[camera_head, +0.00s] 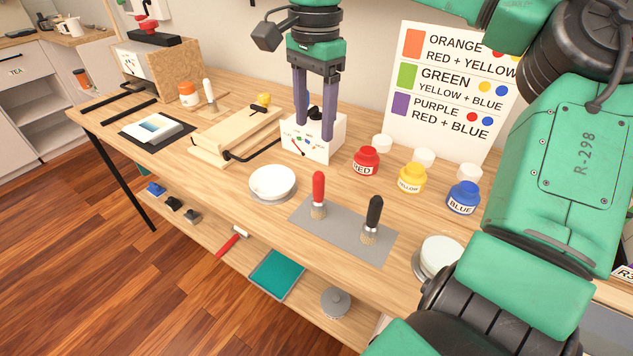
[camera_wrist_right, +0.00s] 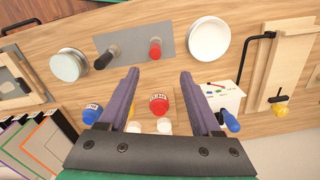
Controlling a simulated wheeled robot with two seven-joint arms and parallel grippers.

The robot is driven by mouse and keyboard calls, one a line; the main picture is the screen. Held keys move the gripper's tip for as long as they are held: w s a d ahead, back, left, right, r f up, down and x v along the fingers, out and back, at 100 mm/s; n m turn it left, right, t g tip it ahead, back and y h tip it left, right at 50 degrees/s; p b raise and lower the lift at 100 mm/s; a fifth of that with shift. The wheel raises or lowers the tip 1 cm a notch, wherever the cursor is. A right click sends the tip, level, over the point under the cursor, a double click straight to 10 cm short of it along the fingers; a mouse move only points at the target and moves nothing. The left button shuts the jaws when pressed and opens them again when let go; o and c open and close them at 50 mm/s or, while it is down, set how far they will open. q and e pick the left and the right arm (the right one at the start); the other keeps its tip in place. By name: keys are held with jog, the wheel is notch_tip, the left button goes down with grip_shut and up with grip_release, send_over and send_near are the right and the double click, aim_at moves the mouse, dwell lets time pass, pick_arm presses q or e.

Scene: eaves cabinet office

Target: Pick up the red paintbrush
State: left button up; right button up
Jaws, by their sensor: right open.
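The red paintbrush (camera_head: 318,190) stands upright, bristles down, on a grey mat (camera_head: 343,228) on the workbench. In the right wrist view its red handle (camera_wrist_right: 155,48) shows beyond the fingertips, roughly midway between them. A black-handled brush (camera_head: 373,216) stands on the same mat. My right gripper (camera_head: 315,132) is open and empty. It hangs fingers down above the back of the bench, behind and apart from the red brush. In the right wrist view its purple fingers (camera_wrist_right: 160,72) are spread. My left gripper is not seen.
A small white box (camera_head: 313,148) is beneath my gripper. A colour chart (camera_head: 450,110) stands behind.

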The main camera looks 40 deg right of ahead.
aim_at(319, 173)
jog(key=f, duration=1.4)
jog(key=shift+s+d+f, duration=0.1)
jog(key=shift+s+d, duration=0.15)
jog(key=shift+s, duration=0.1)
grip_shut()
